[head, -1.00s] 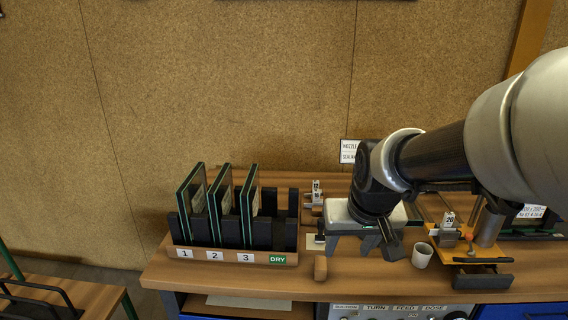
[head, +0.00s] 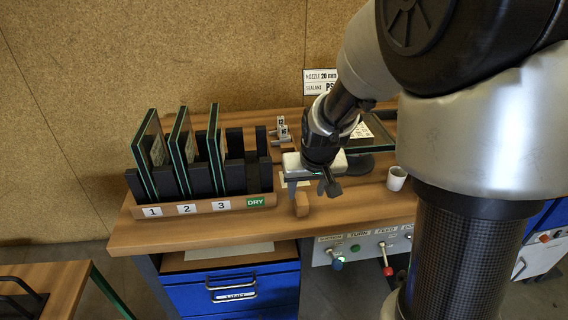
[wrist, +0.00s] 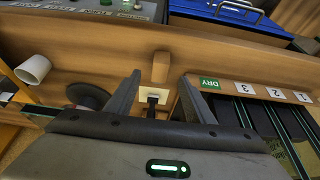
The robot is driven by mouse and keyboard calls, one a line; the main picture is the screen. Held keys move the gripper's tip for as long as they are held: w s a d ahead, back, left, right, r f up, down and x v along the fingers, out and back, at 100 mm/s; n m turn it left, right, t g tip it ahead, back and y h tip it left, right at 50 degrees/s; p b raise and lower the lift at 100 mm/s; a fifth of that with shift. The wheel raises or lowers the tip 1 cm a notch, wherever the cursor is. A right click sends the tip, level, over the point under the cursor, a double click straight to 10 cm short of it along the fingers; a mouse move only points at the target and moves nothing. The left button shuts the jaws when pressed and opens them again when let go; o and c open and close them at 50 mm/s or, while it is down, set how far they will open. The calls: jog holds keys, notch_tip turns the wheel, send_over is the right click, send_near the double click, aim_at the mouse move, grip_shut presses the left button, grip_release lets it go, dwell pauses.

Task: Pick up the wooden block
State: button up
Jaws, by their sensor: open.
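The wooden block (head: 301,204) is a small brown piece at the front edge of the wooden bench, right of the rack's DRY label. My gripper (head: 311,187) is open and points down just behind and above it, apart from it as far as I can see. In the wrist view the block (wrist: 160,67) shows just beyond the open fingertips (wrist: 161,80), roughly centred between them. Nothing is between the fingers except the view of the bench and a white card.
A rack (head: 187,208) with several glass panes stands close on the left. A white card (wrist: 153,97) with a dark piece lies behind the block. A control panel (head: 362,246) is below the bench edge.

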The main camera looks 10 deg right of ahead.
aim_at(303, 202)
jog(key=b+x, duration=0.1)
jog(key=x, duration=0.8)
jog(key=shift+s, duration=0.1)
jog(key=c, duration=1.1)
